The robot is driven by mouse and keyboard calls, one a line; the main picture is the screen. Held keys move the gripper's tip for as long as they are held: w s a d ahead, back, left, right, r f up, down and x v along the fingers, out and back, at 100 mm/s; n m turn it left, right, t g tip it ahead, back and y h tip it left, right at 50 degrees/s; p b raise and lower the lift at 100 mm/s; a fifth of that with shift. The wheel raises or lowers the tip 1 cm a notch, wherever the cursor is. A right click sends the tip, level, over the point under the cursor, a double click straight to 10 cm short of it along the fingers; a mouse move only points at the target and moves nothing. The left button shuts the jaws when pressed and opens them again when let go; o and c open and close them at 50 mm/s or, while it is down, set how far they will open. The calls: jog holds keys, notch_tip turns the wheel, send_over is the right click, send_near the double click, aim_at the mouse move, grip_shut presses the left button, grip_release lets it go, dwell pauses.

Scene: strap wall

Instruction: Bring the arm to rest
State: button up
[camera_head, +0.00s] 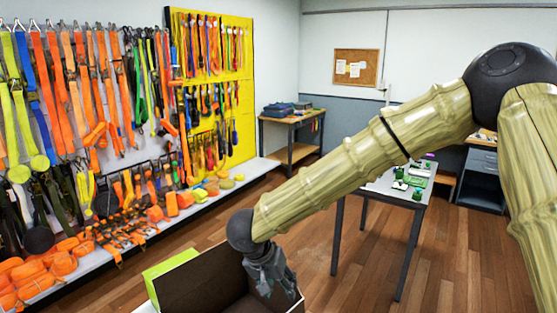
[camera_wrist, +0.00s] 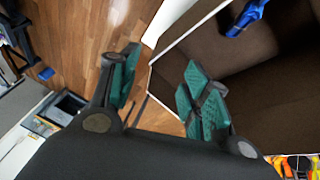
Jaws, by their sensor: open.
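My gripper (camera_head: 277,284) hangs down at the end of my outstretched arm, over the right part of an open box (camera_head: 203,280) with dark brown inner walls. The box (camera_wrist: 240,85) fills the upper right of that view. A blue thing (camera_wrist: 246,17) lies inside the box, apart from the fingers. My arm reaches across the head view from the upper right.
A wall of hanging straps (camera_head: 85,95) and a yellow pegboard (camera_head: 240,90) stand at the left, above a shelf of orange rolls (camera_head: 50,272). A table (camera_head: 405,199) with green items stands behind my arm. Wooden floor (camera_head: 340,285) is clear right of the box.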

jog(key=s+d+f+t+b, duration=0.15)
jog(key=d+f, duration=0.25)
jog(key=f, duration=0.6)
jog(key=s+d+f+n+b, duration=0.1)
jog(key=s+d+f, duration=0.25)
jog(key=f, duration=0.55)
jog(key=s+d+f+t+b, duration=0.15)
jog(key=d+f, duration=0.35)
jog(key=f, duration=0.5)
jog(key=s+d+f+g+y+b, duration=0.1)
jog(key=s+d+f+g, duration=0.1)
jog(key=s+f, duration=0.3)
jog(key=s+d+f+n+g+y+b, duration=0.1)
jog(key=s+d+f, duration=0.3)
jog(key=s, duration=1)
jog(key=s+d+f+g+y+b, duration=0.1)
jog(key=s+d+f, duration=0.3)
jog(key=s, duration=0.6)
notch_tip(320, 180, down, 3)
jog(key=shift+r+n+g+y, duration=0.2)
jog(key=shift+n+g+y, duration=0.1)
jog(key=shift+g, duration=0.6)
jog(key=shift+w, duration=0.1)
